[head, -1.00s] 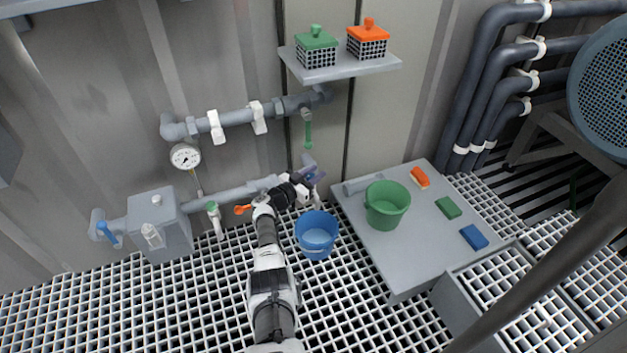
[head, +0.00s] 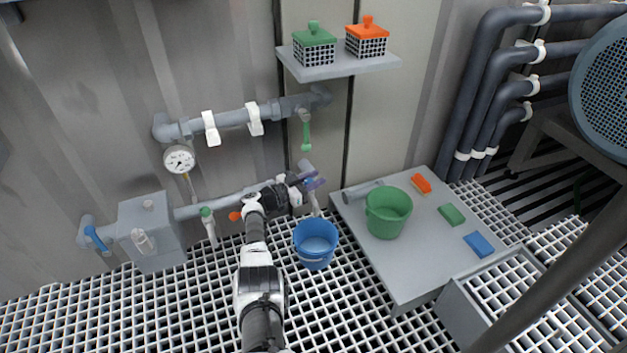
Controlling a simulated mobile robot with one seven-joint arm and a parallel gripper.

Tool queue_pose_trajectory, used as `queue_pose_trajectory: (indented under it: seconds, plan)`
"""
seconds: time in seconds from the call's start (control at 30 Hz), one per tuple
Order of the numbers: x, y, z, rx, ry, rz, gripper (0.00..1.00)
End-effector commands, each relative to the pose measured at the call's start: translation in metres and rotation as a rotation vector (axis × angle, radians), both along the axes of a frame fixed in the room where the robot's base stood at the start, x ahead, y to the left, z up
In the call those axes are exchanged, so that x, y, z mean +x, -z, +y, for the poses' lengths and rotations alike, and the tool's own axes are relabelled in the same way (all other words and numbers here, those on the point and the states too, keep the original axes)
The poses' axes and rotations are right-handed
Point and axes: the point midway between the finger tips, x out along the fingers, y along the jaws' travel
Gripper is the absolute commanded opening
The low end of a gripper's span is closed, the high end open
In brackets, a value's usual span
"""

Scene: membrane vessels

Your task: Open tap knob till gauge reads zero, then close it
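A round white pressure gauge (head: 180,160) hangs on the wall below the upper pipe; its needle is too small to read. My gripper (head: 309,185) is at the right end of the lower pipe, beside a small purple-blue knob (head: 315,183) above a pale spout. I cannot tell whether its fingers touch the knob or are open or shut. A tap with a green top (head: 206,212) and pale spout sits further left on the lower pipe. An orange knob (head: 235,216) is partly hidden behind my arm. A green handle (head: 306,135) hangs from the upper pipe.
A blue bucket (head: 316,245) stands on the grating below the gripper. A grey platform (head: 410,270) at right bears a green bucket (head: 388,212) and coloured blocks. A grey box (head: 150,230) and blue lever (head: 95,238) are at left. A shelf (head: 340,68) holds two baskets.

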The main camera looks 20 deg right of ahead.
Motion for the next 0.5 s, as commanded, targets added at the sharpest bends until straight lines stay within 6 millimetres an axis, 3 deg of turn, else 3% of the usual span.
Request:
queue_pose_trajectory:
  seconds: [0.03,0.13,0.5]
  plan:
    - [-0.0001,-0.0004,-0.0006,0.0,0.001,-0.001,0.36]
    - [-0.0001,-0.0004,-0.0005,0.0,0.001,-0.001,0.49]
    - [0.0,-0.0002,-0.0001,0.0,0.0,-0.001,0.49]
